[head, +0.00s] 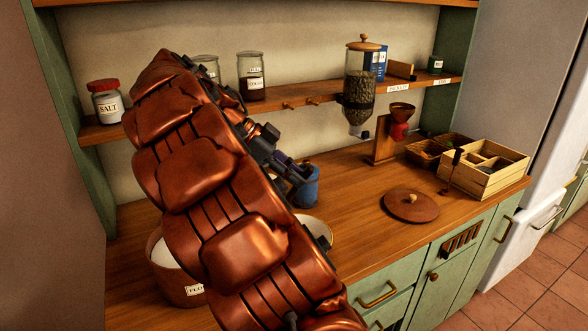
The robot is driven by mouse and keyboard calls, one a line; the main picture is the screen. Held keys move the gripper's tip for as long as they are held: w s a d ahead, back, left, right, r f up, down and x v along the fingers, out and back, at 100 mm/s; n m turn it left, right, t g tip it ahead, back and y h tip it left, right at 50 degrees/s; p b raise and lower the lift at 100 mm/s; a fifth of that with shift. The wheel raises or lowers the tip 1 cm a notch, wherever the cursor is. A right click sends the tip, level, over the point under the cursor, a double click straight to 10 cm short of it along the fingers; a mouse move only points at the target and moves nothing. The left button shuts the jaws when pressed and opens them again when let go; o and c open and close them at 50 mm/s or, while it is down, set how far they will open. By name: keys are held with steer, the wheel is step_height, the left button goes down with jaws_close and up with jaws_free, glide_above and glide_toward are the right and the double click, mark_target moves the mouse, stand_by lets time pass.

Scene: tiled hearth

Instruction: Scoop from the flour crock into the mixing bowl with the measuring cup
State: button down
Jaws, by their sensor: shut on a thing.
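The flour crock (184,292) is a brown pot with a partly visible label, at the lower left of the counter. It is open, with white flour (165,256) inside; my arm hides its right part. The mixing bowl (322,231) is pale, and only its right rim and inside show beyond my arm. My gripper (298,176) is dark and shut on a blue measuring cup (310,189), which appears upright behind the bowl. My arm hides part of the grip, and I cannot see the cup's contents or whether it touches the counter.
A round wooden lid (411,206) lies on the counter right of the bowl. A shelf (310,105) with jars and a bean dispenser (361,90) runs behind. The front middle counter is clear.

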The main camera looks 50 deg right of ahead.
step_height(320, 180, down, 2)
steer(key=shift+s+d+f+t+y+p, duration=0.85)
steer(key=shift+s+f+t+y+p, duration=0.15)
steer(key=shift+f+t+y+p, duration=0.15)
steer(key=shift+w+a+b, duration=0.1)
steer(key=shift+b, duration=0.7)
steer(key=shift+s+f+t+y+b, duration=0.25)
steer(key=shift+t+b, duration=0.1)
steer(key=shift+b, duration=0.45)
steer(key=shift+s+d+f+t+b, duration=0.1)
steer(key=shift+d+f+t+b, duration=0.2)
steer(key=shift+b, duration=0.3)
steer(key=shift+s+d+f+t+y+b, duration=0.3)
steer(key=shift+y+b, duration=0.2)
steer(key=shift+b, duration=0.4)
